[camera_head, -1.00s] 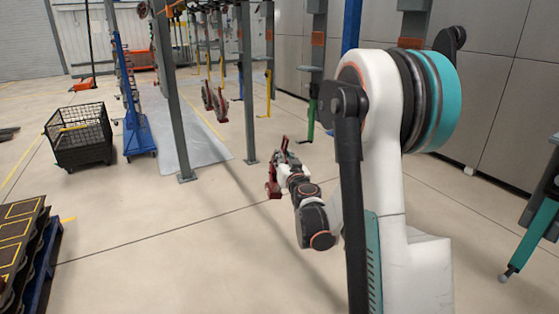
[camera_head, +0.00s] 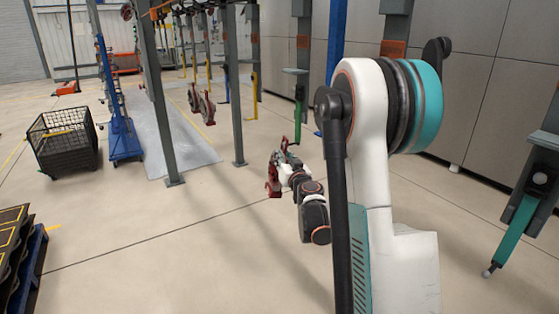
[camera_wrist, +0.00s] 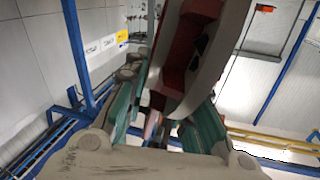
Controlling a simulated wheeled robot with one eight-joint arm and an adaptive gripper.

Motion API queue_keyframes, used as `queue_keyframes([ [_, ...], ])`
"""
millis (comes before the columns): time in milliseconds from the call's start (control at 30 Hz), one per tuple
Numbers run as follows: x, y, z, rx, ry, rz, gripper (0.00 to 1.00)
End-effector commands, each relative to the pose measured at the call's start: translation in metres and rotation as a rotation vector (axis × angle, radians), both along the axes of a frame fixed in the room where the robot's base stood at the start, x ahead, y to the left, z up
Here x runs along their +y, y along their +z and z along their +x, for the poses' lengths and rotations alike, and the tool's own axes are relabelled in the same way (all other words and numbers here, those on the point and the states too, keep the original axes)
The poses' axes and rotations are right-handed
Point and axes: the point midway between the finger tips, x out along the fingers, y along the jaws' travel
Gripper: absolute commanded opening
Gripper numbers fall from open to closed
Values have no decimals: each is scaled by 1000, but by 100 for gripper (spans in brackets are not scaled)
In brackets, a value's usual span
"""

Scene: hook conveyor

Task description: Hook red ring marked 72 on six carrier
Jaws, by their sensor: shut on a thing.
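My gripper (camera_head: 279,168) is out ahead at the end of my arm, shut on a red ring (camera_head: 272,183) held in the air, clear of the floor. In the wrist view the ring (camera_wrist: 185,45) is a large curved red and grey piece between the green-padded fingers (camera_wrist: 165,120). Its number cannot be read. Hanging carriers stand beyond: one holds red pieces (camera_head: 201,103), and a yellow one (camera_head: 253,95) and a green one (camera_head: 298,115) hang to its right. I cannot tell which carrier is six.
Grey posts (camera_head: 234,100) frame the conveyor, with a base plate on the floor. A black wire basket (camera_head: 62,140) and a blue rack (camera_head: 120,120) stand at the left. A dark pallet stack (camera_head: 18,245) is at the near left. The floor between is open.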

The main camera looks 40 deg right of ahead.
Motion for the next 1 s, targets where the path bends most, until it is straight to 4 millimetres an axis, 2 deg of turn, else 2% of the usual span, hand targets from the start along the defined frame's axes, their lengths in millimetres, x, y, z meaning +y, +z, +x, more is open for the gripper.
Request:
queue_keyframes([
  [267,-14,0,-1,0,-1,1,0],
  [533,-23,-9,-1,0,0,1,0],
  [1000,-26,-14,-2,0,0,1,0],
])
